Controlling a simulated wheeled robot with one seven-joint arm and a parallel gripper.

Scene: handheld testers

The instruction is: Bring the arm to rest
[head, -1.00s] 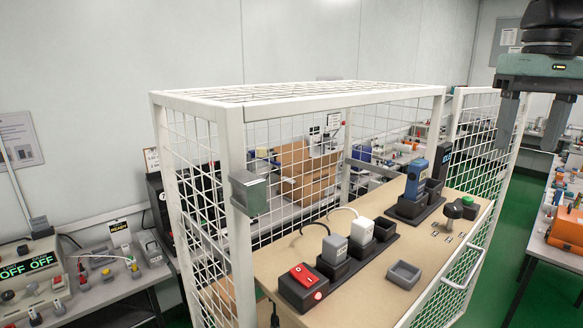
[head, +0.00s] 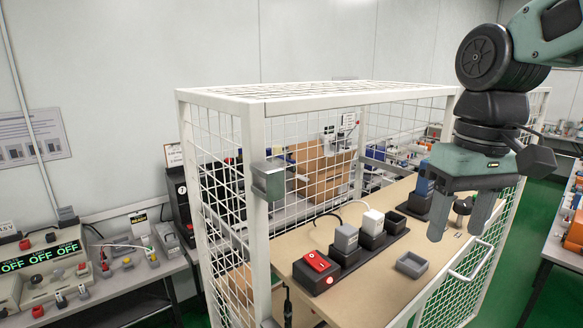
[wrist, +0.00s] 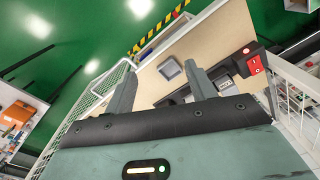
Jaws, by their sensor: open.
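My gripper (head: 459,222) hangs in the upper right of the head view, fingers pointing down and apart, with nothing between them. It appears in front of the right side of the white mesh cage (head: 222,98). In the wrist view my gripper (wrist: 160,92) is also open and empty, with the cage's wooden worktop (wrist: 205,50) beyond the fingertips. My arm (head: 500,60) rises above it to the top right corner.
On the worktop stand a red switch box (head: 318,270), a grey tester (head: 346,237), a white tester (head: 373,222), a blue tester (head: 425,180) partly hidden by my gripper, and a grey tray (head: 411,264). A cage handle (head: 470,262) faces front. Green floor (head: 520,270) is clear at right.

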